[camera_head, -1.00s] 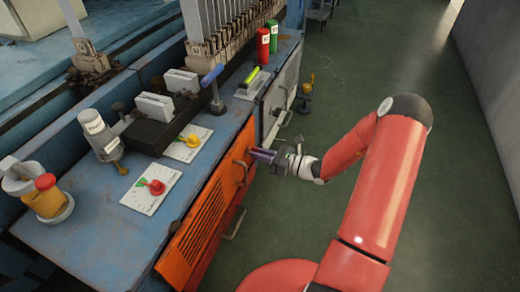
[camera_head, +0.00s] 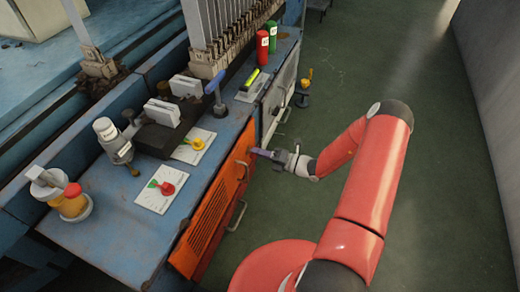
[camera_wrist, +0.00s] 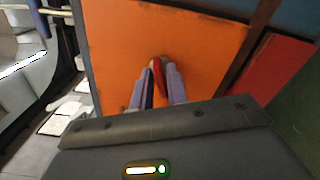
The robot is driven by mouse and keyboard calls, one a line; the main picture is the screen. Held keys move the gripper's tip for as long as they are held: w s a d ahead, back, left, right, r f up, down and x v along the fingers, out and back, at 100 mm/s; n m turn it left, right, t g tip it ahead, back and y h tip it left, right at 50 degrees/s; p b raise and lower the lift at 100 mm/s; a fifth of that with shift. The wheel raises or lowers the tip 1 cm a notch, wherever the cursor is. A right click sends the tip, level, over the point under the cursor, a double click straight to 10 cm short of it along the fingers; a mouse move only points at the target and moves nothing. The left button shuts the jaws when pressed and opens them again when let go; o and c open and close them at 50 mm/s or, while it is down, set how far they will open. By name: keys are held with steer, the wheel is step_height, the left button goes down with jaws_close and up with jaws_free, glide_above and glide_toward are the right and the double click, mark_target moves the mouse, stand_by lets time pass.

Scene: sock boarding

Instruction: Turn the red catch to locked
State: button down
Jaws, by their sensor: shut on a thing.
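The red catch (camera_wrist: 158,75) shows as a small red piece between my fingertips, against the orange door in the wrist view. My gripper (camera_head: 254,152) reaches the upper right part of the orange door (camera_head: 212,220) from the right, and its two fingers are shut on the catch. They also show in the wrist view (camera_wrist: 160,85). The fingers cover most of the catch, so I cannot tell whether it stands at locked.
A grey handle (camera_head: 238,215) sticks out of the door below my gripper. The blue bench top (camera_head: 105,205) carries a red dial knob (camera_head: 166,188) and a yellow knob (camera_head: 197,143). A grey door (camera_head: 282,92) stands beyond. The green floor (camera_head: 345,75) is largely clear.

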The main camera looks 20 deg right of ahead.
steer(key=shift+f+m+p, duration=0.1)
steer(key=shift+m+p, duration=0.6)
steer(key=shift+m, duration=1.6)
steer(key=c, duration=1.5)
jaws_free()
steer(key=shift+d, duration=0.1)
steer(key=v, duration=0.7)
steer(key=shift+s+d, duration=0.25)
